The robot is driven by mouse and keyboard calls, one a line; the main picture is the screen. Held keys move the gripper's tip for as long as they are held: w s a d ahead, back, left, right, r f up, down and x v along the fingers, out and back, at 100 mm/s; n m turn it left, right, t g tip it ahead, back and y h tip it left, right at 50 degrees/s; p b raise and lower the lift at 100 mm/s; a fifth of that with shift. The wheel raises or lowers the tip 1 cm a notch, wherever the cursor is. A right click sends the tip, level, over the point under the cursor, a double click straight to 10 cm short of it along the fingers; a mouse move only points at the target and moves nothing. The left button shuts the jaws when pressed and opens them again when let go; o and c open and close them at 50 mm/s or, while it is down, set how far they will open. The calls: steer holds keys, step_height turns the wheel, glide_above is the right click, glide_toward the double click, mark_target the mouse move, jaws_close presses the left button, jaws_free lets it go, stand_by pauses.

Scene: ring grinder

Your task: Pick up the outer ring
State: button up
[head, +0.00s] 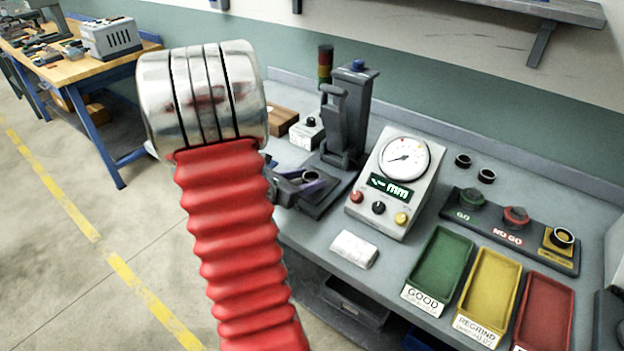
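My red, ribbed arm with its chrome joint fills the left middle of the head view. What looks like part of my gripper (298,187) shows as dark pieces just right of the arm, low at the dark press-like fixture (345,120). A small rounded part (310,177) shows there, but I cannot tell whether it is a ring or whether the gripper touches it. The rest of the gripper is hidden behind the arm. Two small dark rings, a farther one (463,160) and a nearer one (487,176), lie on the bench right of the gauge, apart from the gripper. I cannot tell which ring is the outer ring.
The grey bench (330,258) holds a dial gauge box (392,205), a white cloth (353,249), a green tray (440,265), a yellow tray (490,290), a red tray (545,312) and a GO/NO GO gauge stand (535,245). A wooden workbench (75,70) stands at left; floor between is clear.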

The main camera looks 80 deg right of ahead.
steer(key=c, duration=0.9)
steer(key=shift+r, duration=0.1)
steer(key=shift+r, duration=4.9)
